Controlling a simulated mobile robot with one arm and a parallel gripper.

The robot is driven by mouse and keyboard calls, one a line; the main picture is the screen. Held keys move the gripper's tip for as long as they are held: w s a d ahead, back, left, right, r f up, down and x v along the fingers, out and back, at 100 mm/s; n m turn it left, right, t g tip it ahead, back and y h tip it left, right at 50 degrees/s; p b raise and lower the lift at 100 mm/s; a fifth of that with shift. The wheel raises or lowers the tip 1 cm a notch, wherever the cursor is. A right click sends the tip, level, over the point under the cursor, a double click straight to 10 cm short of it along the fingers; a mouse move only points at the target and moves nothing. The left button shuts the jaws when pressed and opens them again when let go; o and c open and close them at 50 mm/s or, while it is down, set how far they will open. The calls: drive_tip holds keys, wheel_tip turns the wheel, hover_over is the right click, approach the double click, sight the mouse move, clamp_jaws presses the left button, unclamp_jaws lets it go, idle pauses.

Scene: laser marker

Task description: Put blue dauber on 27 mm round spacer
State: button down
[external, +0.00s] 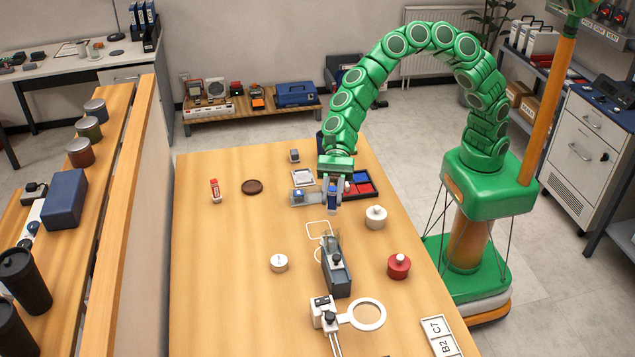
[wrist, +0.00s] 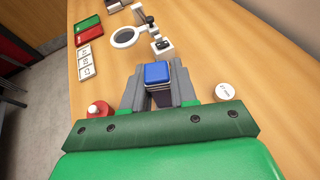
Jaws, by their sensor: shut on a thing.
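My gripper (external: 332,207) is shut on the blue dauber (external: 332,195), which hangs upright between the grey fingers above the far part of the table. In the wrist view the dauber's blue top (wrist: 157,73) shows between the fingers of my gripper (wrist: 158,88). A short white round piece (external: 279,262) with a small dark label lies on the table, nearer the camera and left of my gripper. It also shows in the wrist view (wrist: 225,91), right of the fingers. It looks like the round spacer, but its label is too small to read. The dauber is apart from it.
A grey fixture (external: 336,268) stands nearby, with a white ring magnifier (external: 367,314) in front. A white knobbed piece (external: 376,217) and a red knobbed piece (external: 398,266) stand right. A dark divided tray (external: 376,192) is behind my gripper. The table's left side is mostly free.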

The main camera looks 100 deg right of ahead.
drive_tip(key=w+d, duration=0.2)
drive_tip(key=d, duration=0.1)
hover_over(279, 260)
drive_tip(key=shift+m+t, duration=0.3)
drive_tip(key=shift+t, duration=0.1)
drive_tip(key=shift+f, duration=6.4)
drive_tip(key=c, duration=0.9)
unclamp_jaws()
